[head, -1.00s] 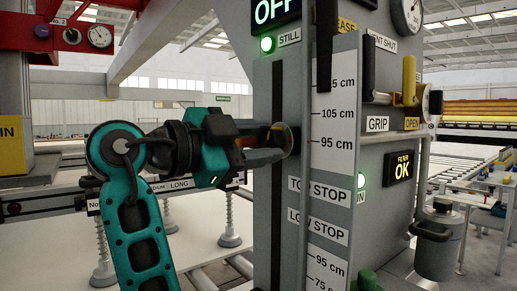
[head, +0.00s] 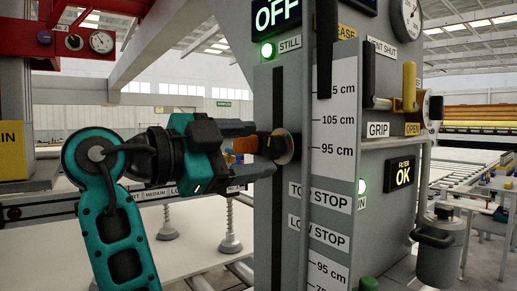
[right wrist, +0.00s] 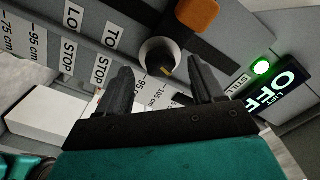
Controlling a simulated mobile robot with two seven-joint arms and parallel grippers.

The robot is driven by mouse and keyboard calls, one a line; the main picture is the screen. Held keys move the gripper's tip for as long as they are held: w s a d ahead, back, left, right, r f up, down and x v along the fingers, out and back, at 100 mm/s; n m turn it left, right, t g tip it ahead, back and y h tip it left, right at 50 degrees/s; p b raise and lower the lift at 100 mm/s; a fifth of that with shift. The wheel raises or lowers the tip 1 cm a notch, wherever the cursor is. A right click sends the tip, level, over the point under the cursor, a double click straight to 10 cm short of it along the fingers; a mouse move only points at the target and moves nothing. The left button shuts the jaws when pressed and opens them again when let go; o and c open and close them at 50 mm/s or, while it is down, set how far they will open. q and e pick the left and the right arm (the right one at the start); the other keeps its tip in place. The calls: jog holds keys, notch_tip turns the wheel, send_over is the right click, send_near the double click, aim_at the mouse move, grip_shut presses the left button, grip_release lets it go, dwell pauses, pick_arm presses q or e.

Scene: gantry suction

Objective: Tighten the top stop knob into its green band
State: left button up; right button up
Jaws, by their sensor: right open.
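The top stop knob (head: 283,147) is a dark round knob on a disc at the slot in the grey column, level with the 95 to 105 cm marks. It also shows in the right wrist view (right wrist: 158,52), with a small yellow pointer. I cannot make out a green band. An orange block (head: 245,145) sits beside the knob and shows in the right wrist view (right wrist: 197,14). My right gripper (head: 262,149) is open, its fingers pointing at the knob and apart from each other. In the right wrist view (right wrist: 155,66) the knob lies just beyond the fingertips, between them. My left gripper is not in view.
The TOP STOP label (head: 317,195) and LOW STOP label (head: 319,233) are below the knob. A green lamp (head: 267,50) glows by STILL, under an OFF display (head: 277,13). Right of the column are a yellow lever (head: 409,82) and a grey canister (head: 438,240).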

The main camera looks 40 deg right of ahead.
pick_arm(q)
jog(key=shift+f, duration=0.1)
pick_arm(e)
jog(key=w+a, duration=0.1)
jog(key=a, duration=0.9)
jog(key=shift+a, duration=0.35)
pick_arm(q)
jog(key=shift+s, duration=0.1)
pick_arm(e)
jog(key=shift+w, duration=0.1)
notch_tip(320, 180, down, 5)
jog(key=s+d+n+t+h+p, duration=0.2)
jog(key=n+h, duration=0.2)
jog(key=n, duration=1.1)
jog(key=p+x, duration=0.7)
jog(key=x, duration=0.3)
jog(key=shift+d+r, duration=0.15)
jog(key=shift+r, duration=0.15)
jog(key=shift+d+p, duration=0.5)
jog(key=shift+d, duration=0.05)
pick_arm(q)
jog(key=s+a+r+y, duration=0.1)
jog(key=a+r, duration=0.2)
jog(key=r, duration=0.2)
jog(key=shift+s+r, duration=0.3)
pick_arm(e)
jog(key=shift+c, duration=0.3)
